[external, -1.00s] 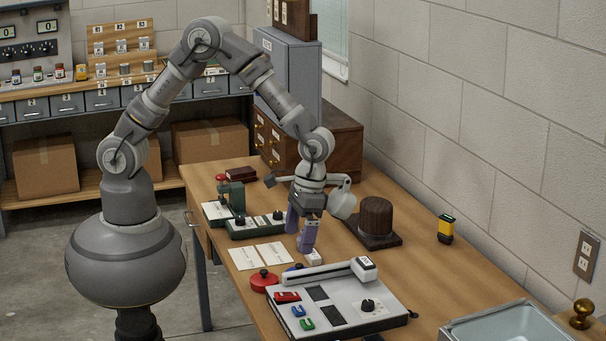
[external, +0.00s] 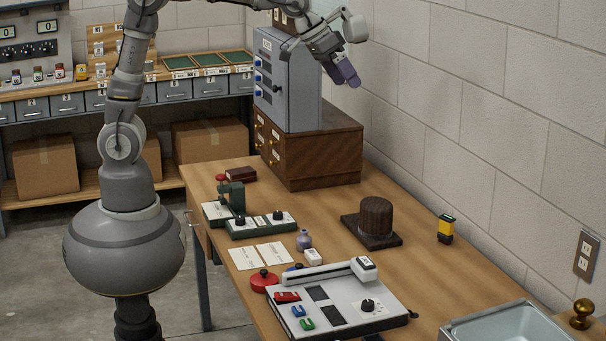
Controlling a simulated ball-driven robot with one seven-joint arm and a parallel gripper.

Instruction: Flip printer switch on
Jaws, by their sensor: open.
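A flat white device (external: 350,318) that may be the printer sits at the table's front, with a long bar along its back, a black knob (external: 367,304) and small red, blue and green pieces on its face. I cannot tell which part is its switch or how it is set. A grey cabinet (external: 300,95) with several blue knobs stands on the brown drawer unit at the back. My gripper (external: 347,76) has purple fingers, is open and appears empty. It is raised high beside the grey cabinet, well above the table and away from the white device.
The wooden table (external: 400,270) also holds a small purple-grey bottle (external: 304,240), a white block (external: 313,257), a dark brown cylinder (external: 376,217), a yellow-black item (external: 446,228) and a green device (external: 262,225). A metal basin (external: 505,325) is at front right. The block wall is close behind.

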